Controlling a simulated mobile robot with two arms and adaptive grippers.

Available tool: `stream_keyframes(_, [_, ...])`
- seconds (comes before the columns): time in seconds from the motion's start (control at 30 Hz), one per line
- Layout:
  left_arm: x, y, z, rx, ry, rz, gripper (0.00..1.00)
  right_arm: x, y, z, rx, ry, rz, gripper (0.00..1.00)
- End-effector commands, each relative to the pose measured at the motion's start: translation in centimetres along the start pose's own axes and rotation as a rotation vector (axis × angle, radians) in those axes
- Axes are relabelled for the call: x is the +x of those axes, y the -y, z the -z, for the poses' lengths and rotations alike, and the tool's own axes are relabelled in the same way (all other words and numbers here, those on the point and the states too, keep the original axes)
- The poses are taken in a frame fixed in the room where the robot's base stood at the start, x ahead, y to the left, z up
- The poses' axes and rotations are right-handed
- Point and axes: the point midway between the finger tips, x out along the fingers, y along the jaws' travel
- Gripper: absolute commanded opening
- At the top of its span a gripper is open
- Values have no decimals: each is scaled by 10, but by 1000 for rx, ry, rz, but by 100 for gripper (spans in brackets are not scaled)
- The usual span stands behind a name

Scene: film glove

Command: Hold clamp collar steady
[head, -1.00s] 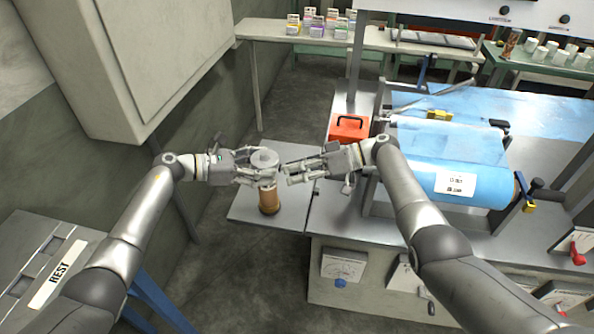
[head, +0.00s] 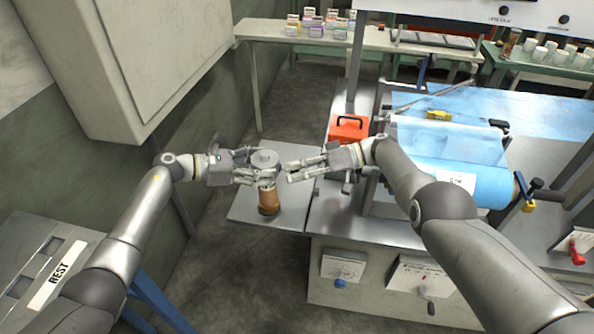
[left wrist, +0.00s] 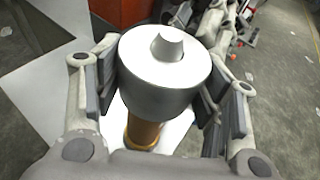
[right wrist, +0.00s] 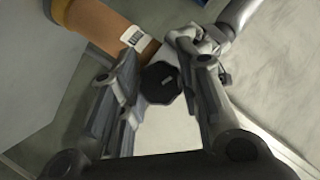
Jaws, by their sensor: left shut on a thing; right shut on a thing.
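The clamp collar (head: 264,158) is a thick grey metal cylinder on top of an upright brown core (head: 269,201). In the left wrist view the collar (left wrist: 165,85) has a small raised stub on top. My left gripper (head: 258,172) is shut on the collar from the left, with a finger on either side. My right gripper (head: 290,171) is at the collar's right side. In the right wrist view its fingers are around a black many-sided knob (right wrist: 160,83), and the brown core (right wrist: 108,27) shows beyond with a white tag (right wrist: 135,37). The knob is hidden in the head view.
The core stands on a grey metal shelf (head: 243,205). To its right are a red box (head: 348,129) and a machine with a blue film roll (head: 485,182). A large grey cabinet (head: 125,50) hangs at the left. A plate marked REST (head: 58,275) is at lower left.

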Motion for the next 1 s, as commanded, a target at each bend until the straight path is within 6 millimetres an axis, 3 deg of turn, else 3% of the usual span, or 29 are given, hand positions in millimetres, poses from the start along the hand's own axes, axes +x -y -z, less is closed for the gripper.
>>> stream_keyframes(0.33, [0, -1, 2, -1, -3, -4, 51, 2, 2, 0, 0, 3, 10, 8])
stream_keyframes(0.37, [0, -1, 2, -1, -3, -4, 51, 2, 2, -1, -1, 4, 10, 35])
stream_keyframes(0.5, [0, -1, 2, -1, -3, -4, 51, 2, 2, 0, -1, 3, 9, 53])
stream_keyframes(0.83, [1, 0, 2, -1, -3, -2, 51, 0, 2, 0, -1, 3, 8, 54])
stream_keyframes(1.0, [1, 0, 2, -1, -3, -2, 51, -16, 1, 0, -2, 1, 6, 54])
